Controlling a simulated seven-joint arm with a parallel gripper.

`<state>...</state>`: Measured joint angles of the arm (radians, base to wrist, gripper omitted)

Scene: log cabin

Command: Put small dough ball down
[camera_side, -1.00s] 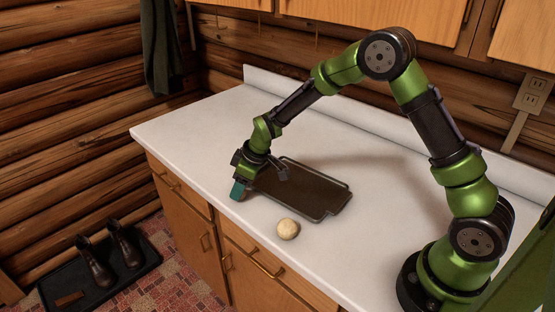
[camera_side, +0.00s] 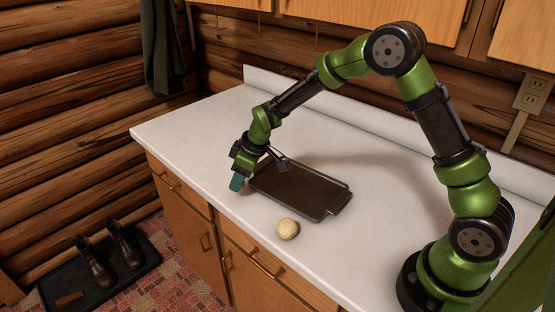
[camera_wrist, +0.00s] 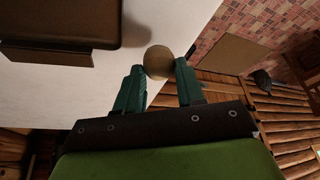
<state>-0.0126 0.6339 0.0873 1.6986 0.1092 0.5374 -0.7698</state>
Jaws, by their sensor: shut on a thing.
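My gripper (camera_side: 237,184) is above the counter's front edge, just left of the dark baking tray. In the wrist view its teal fingers (camera_wrist: 158,72) are shut on a small tan dough ball (camera_wrist: 158,60). The small ball sits between the fingertips, apart from the tray. In the side view the fingers hide it. A second, pale dough ball (camera_side: 288,229) rests on the counter in front of the tray.
The dark baking tray (camera_side: 302,190) lies flat and empty on the white counter (camera_side: 200,125); its corner fills the upper left of the wrist view (camera_wrist: 60,22). The counter's front edge drops to cabinets and a red tiled floor. Free counter lies behind the tray.

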